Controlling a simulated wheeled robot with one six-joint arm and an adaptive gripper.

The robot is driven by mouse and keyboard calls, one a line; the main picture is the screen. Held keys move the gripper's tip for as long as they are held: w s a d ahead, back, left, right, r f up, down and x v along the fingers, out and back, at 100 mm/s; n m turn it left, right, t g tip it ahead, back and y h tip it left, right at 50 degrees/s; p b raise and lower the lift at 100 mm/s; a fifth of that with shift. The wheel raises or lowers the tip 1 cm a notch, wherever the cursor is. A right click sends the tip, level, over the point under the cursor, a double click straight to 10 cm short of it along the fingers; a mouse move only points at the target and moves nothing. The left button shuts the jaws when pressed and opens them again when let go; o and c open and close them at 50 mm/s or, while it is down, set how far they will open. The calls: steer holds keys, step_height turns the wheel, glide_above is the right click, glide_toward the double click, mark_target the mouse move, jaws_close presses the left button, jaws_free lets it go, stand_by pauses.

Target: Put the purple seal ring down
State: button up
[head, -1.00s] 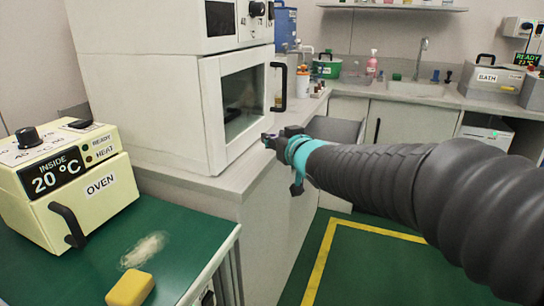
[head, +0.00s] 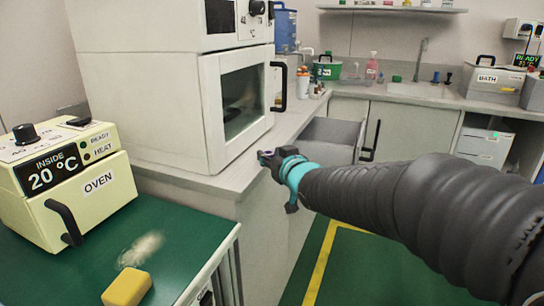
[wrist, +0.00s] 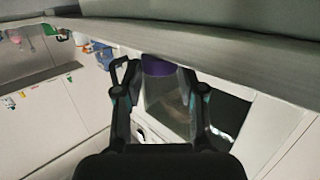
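The purple seal ring (wrist: 158,66) shows in the wrist view between the two fingertips of my gripper (wrist: 157,78), touching them. Only part of the ring shows. In the head view my gripper (head: 268,158) is in front of the grey worktop's edge, below and to the right of the white oven-like cabinet, and a small dark purple patch shows at its tip. The ring appears held in the air, apart from the worktop (head: 205,180).
A white cabinet (head: 170,100) with a glass door stands on the worktop. A cream oven (head: 75,175) and a yellow block (head: 127,287) are on the green bench (head: 185,225). An open grey drawer (head: 335,135) is behind my gripper. The sink counter is at the back.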

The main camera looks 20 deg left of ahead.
steer(key=shift+o, duration=1.4)
steer(key=shift+r, duration=0.15)
steer(key=shift+s+d, duration=0.1)
steer(key=shift+s, duration=0.05)
steer(key=v, duration=1.1)
steer(key=shift+s+d+p, duration=0.25)
steer(key=shift+p, duration=0.05)
steer(key=shift+d, duration=0.15)
